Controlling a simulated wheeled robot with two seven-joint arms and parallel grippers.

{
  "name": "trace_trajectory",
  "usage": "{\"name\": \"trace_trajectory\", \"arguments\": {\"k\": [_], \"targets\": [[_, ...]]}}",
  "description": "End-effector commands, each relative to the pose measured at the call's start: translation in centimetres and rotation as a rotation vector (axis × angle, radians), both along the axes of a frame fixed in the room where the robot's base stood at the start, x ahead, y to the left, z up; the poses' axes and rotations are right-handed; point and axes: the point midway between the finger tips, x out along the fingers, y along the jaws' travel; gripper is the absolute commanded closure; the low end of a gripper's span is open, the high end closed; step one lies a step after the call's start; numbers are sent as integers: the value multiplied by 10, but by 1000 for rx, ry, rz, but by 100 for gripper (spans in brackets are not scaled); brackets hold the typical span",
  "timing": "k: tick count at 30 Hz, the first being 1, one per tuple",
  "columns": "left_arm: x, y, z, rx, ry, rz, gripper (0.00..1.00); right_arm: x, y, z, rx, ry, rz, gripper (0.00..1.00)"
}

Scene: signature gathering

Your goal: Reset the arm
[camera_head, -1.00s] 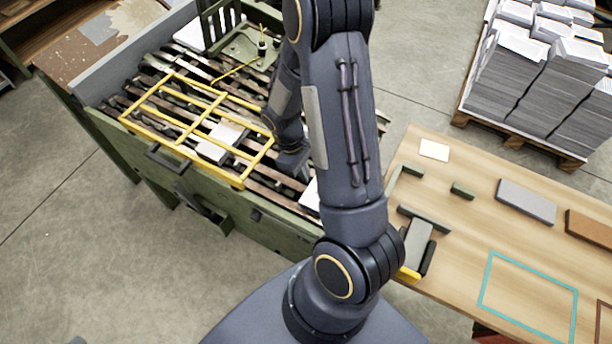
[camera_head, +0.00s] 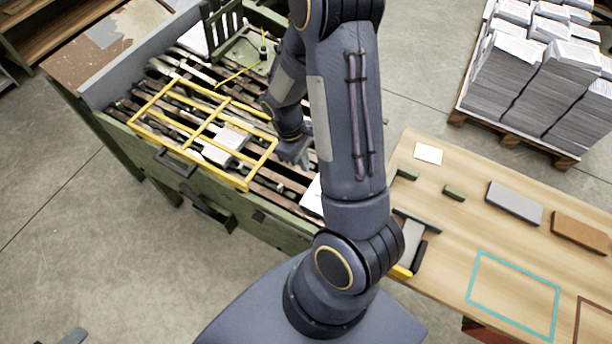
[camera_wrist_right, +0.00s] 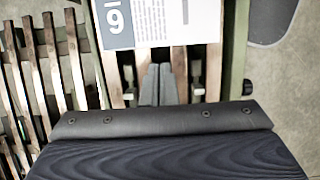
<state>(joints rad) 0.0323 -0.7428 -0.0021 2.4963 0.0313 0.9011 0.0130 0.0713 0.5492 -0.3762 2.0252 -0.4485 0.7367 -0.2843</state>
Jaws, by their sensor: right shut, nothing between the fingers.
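My right arm rises through the middle of the head view and reaches over the slatted green bench (camera_head: 265,218). My right gripper (camera_head: 300,158) hangs above the slats, just right of the yellow frame (camera_head: 190,132). In the right wrist view its fingers (camera_wrist_right: 160,78) are together and empty. They point at a printed sheet or stack (camera_wrist_right: 150,22) with a large numeral, lying on the slats; I cannot tell whether they touch it. A dark grey tip (camera_head: 74,336) at the bottom left edge may be my left gripper; its jaws cannot be made out.
A pale stack (camera_head: 224,143) lies under the yellow frame. The wooden table (camera_head: 440,270) at right holds a grey block (camera_head: 514,203), a brown block (camera_head: 580,233) and a teal outline (camera_head: 512,295). A pallet of paper stacks (camera_head: 535,90) stands at back right. Floor is open at left.

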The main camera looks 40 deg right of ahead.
Motion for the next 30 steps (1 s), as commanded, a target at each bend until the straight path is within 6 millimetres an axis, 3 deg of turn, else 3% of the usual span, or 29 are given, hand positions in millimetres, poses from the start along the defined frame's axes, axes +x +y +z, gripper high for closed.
{"name": "trace_trajectory", "arguments": {"k": [13, 16, 20, 23, 30], "targets": [[0, 0, -1, 0, 0, 0, 64, 0, 0, -1, 0, -1, -1, 100], [0, 0, -1, 0, 0, 0, 64, 1, 4, 8, 11, -24, -20, 100], [0, 0, -1, 0, 0, 0, 64, 2, 19, 42, 60, -116, -97, 100], [0, 0, -1, 0, 0, 0, 64, -2, 39, 81, 122, -220, -179, 100], [0, 0, -1, 0, 0, 0, 64, -35, 89, 165, 285, -457, -341, 100]]}}
